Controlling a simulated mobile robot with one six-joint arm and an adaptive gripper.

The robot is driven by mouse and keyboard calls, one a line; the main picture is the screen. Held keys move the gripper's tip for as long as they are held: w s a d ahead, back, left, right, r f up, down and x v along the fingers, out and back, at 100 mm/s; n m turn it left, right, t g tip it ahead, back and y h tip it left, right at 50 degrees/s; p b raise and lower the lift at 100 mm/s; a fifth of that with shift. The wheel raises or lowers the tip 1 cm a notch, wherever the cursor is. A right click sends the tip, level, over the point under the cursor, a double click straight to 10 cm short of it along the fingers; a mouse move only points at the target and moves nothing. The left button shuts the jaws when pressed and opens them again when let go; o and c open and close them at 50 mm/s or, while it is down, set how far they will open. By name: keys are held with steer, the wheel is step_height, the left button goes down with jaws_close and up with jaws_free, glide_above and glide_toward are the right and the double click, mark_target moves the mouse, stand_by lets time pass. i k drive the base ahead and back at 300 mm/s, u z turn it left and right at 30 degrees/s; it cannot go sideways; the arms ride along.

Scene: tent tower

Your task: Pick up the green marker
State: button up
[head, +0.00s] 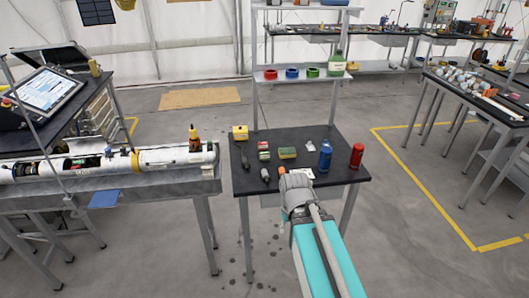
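I cannot make out a green marker for certain. On the dark workbench (300,137), a small red item (263,145) and a small green-and-red item (264,155) lie left of a green-and-yellow block (287,152). All are too small to identify surely. My arm reaches over the bench's front edge from below, with its grey end near the middle of the front. My gripper's fingers are hidden or too small to tell whether they are open or shut. The arm may hide things beneath it.
A blue bottle (325,155) and a red canister (357,156) stand at the right of the bench. A yellow box (240,132) and a grey cylinder (265,174) are at the left. A shelf with coloured rings (292,73) rises behind. A white tube assembly (175,157) lies left.

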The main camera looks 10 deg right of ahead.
mark_target(263, 156)
steer(key=z, duration=0.05)
steer(key=i, duration=0.95)
steer(key=u, duration=0.05)
